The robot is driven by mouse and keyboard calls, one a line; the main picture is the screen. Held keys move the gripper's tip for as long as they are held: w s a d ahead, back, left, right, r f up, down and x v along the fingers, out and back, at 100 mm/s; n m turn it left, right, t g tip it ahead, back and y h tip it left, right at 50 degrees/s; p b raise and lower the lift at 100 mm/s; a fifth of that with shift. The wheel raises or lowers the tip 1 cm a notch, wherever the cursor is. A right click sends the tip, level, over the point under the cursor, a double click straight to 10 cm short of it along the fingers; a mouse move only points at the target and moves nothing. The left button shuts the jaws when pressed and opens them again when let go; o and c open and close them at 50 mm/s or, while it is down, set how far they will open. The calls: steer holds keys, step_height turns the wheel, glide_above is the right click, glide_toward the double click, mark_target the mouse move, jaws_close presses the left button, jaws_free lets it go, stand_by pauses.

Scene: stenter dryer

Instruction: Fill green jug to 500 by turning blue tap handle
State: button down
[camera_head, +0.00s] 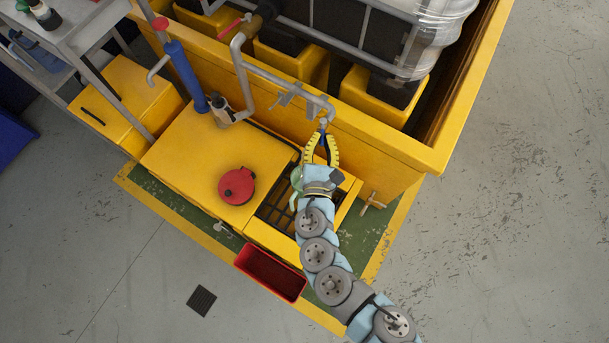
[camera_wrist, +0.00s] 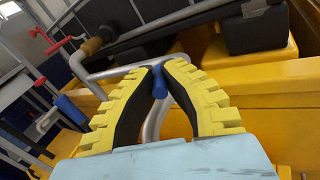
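The blue tap handle (camera_wrist: 159,82) shows between my gripper's fingertips in the wrist view, at the end of a grey pipe. My gripper (camera_wrist: 166,72) has yellow ribbed fingers with black inner pads, which close in on the handle from both sides and appear to touch it. In the head view my gripper (camera_head: 323,134) reaches up to the pipe's end. The green jug (camera_head: 296,179) stands on the dark grate, mostly hidden under my gripper and wrist. Its level marks and contents cannot be seen.
A yellow cabinet (camera_head: 190,155) with a red lid (camera_head: 237,185) stands left of the grate (camera_head: 275,212). A small bottle (camera_head: 221,110) stands at its back edge. A red bin (camera_head: 270,273) is in front. A yellow containment wall (camera_head: 385,142) is behind. Open floor lies right.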

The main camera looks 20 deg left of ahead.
steer(key=shift+d, duration=0.15)
steer(key=y+b, duration=0.1)
steer(key=n+y, duration=0.1)
steer(key=d+n+y+b, duration=0.1)
steer(key=shift+w+g+b, duration=0.25)
steer(key=shift+g+b, duration=0.05)
steer(key=shift+g, duration=0.1)
steer(key=shift+d+n+g+y+b, duration=0.15)
steer(key=shift+n+g+y+b, duration=0.15)
steer(key=shift+n+y+b, duration=0.45)
stand_by(2.7)
